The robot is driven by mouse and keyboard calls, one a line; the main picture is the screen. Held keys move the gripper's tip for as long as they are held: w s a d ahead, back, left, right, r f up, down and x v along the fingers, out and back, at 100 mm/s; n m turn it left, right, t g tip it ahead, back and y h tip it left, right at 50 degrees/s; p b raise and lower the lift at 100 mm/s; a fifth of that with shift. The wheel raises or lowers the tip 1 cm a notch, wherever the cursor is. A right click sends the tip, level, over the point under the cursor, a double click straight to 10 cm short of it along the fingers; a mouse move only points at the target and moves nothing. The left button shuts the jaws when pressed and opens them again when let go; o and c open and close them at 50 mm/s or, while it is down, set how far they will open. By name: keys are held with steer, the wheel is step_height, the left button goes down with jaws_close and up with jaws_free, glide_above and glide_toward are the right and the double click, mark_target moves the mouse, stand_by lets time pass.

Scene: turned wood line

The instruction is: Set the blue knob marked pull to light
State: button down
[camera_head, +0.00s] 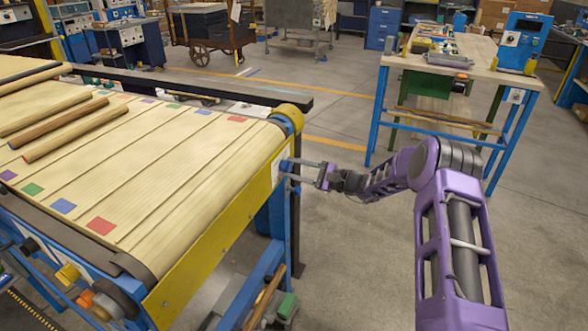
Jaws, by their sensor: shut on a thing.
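A small blue knob (286,165) sits on the yellow end plate (279,168) of the conveyor, near its far right corner. My gripper (292,168) reaches in from the right, with its long thin fingers level. It is shut on the blue knob, and the fingers hide part of it. The knob's marking and setting are too small to read.
The conveyor (175,150) carries several turned wood rods (65,128) and coloured squares. Yellow (67,273) and orange knobs are on its near side. A workbench (470,55) with blue legs stands behind my arm. The floor (350,240) between is clear.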

steer(key=shift+m, duration=0.3)
steer(key=shift+d+m+p, duration=0.1)
steer(key=shift+m+p, duration=0.8)
steer(key=shift+m, duration=7.5)
steer(key=shift+c, duration=2.1)
jaws_free()
